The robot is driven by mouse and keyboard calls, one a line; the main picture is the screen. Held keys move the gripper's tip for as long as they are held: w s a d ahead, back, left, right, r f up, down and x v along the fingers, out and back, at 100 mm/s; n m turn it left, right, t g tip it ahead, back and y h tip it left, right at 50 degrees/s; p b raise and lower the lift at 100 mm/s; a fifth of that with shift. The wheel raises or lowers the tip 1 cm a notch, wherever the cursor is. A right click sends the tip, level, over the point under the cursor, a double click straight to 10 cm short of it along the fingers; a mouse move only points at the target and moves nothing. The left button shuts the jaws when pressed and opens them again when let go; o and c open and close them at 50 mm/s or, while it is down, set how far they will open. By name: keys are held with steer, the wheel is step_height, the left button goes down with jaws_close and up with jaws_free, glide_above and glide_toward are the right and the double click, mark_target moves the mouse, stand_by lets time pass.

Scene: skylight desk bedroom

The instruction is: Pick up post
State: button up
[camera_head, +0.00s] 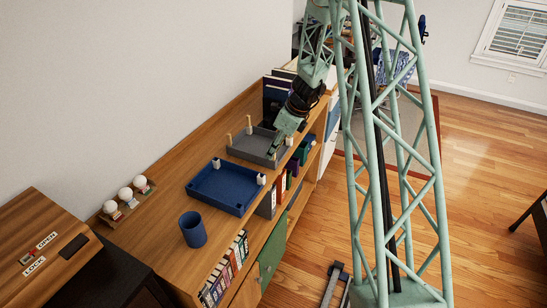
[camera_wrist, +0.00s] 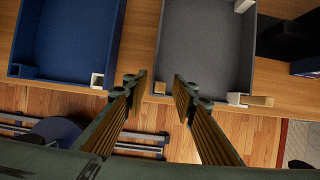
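A grey tray (camera_head: 252,148) stands on the wooden shelf top, with upright tan posts at its far corner (camera_head: 249,122) and left corner (camera_head: 228,139). My gripper (camera_head: 272,152) hangs over the grey tray's near corner in the head view.
A blue tray (camera_head: 222,190) with white corner holders stands beside the grey tray. A blue cup (camera_head: 193,229) and small white balls on a stand (camera_head: 125,194) are farther left. Books fill the shelves below. Wooden floor (camera_head: 480,120) lies right.

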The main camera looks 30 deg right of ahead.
steer(key=shift+c, duration=0.7)
steer(key=c, duration=0.6)
steer(key=shift+r, duration=0.1)
steer(key=shift+r, duration=1.55)
steer(key=shift+s+r, duration=0.15)
steer(key=shift+s, duration=0.05)
steer(key=s+r+b, duration=0.1)
steer(key=s+b, duration=0.1)
steer(key=s, duration=1.3)
steer(key=shift+s+a+r+b, duration=0.2)
steer(key=shift+s+a+b, duration=0.15)
